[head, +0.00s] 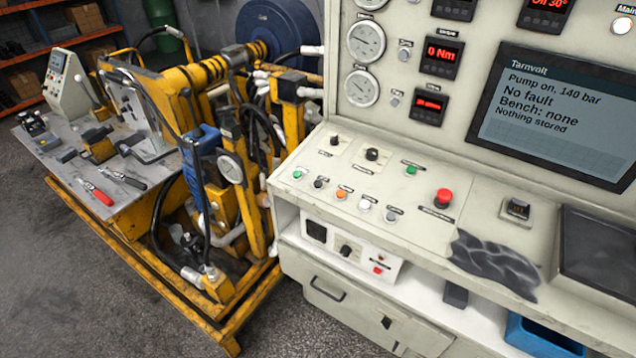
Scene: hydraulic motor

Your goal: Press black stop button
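On the sloped cream control console (420,222), a small black button (319,183) sits in the lower row. It is just right of a green button (297,174) and left of an orange button (341,194); its label is too small to read. A white button (365,204) and a grey one (391,215) continue the row. Two black knobs (334,141) (372,154) sit above. The screen (560,115) reads "Pump on, 140 bar", "No fault", "Bench: none", "Nothing stored". My gripper is not in view.
A red mushroom button (443,197) stands right of the row, and another green button (410,170) above it. A dark crumpled cloth (494,262) hangs over the front edge. A yellow hydraulic bench (200,180) stands at left. Grey floor (80,280) in front is open.

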